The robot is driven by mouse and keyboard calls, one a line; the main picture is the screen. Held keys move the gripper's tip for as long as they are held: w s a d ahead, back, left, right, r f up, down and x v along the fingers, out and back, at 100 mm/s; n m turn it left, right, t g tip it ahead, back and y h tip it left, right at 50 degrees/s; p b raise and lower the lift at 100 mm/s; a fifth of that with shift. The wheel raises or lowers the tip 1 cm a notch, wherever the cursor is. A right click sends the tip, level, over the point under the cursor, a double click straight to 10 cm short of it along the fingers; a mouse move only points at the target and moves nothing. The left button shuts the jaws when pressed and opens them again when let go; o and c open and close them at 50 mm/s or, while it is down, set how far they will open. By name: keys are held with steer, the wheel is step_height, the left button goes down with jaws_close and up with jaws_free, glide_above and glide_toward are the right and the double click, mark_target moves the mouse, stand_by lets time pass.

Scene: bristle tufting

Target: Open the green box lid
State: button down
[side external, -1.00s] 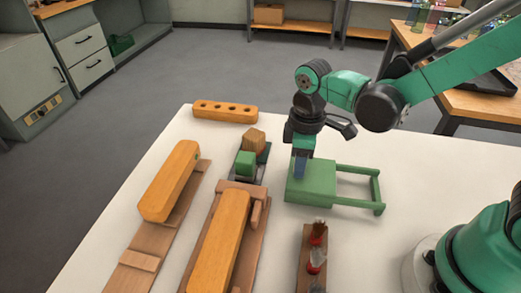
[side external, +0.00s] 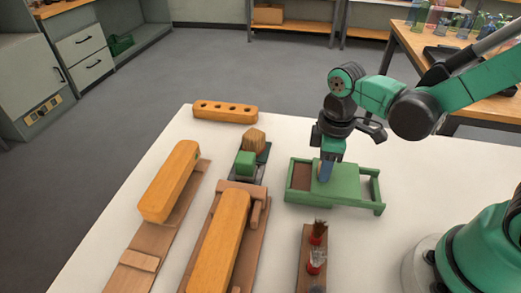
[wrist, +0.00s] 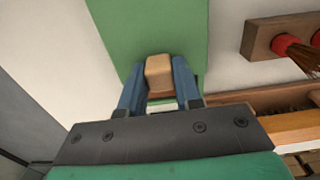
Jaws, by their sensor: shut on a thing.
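The green box (side external: 308,200) stands on the white table, with rails extending to its right. Its flat green lid (side external: 346,182) is slid to the right, and a brown interior (side external: 301,176) shows at the left end. My gripper (side external: 326,174) points down at the lid. In the wrist view, its blue fingers are shut on a small tan knob (wrist: 159,75) on the lid (wrist: 150,30). The knob is hidden by the fingers in the side view.
A brown strip holding red-bound bristle tufts (side external: 316,262) stands in front of the box. Long orange blocks (side external: 170,180) on wooden bases lie to the left. The table behind the box is clear.

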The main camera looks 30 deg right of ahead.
mark_target(350, 179)
steer(key=s+d, duration=0.3)
steer(key=shift+s+d, duration=0.3)
steer(key=c, duration=0.6)
jaws_free()
steer(key=shift+r, duration=0.15)
steer(key=shift+r, duration=2.65)
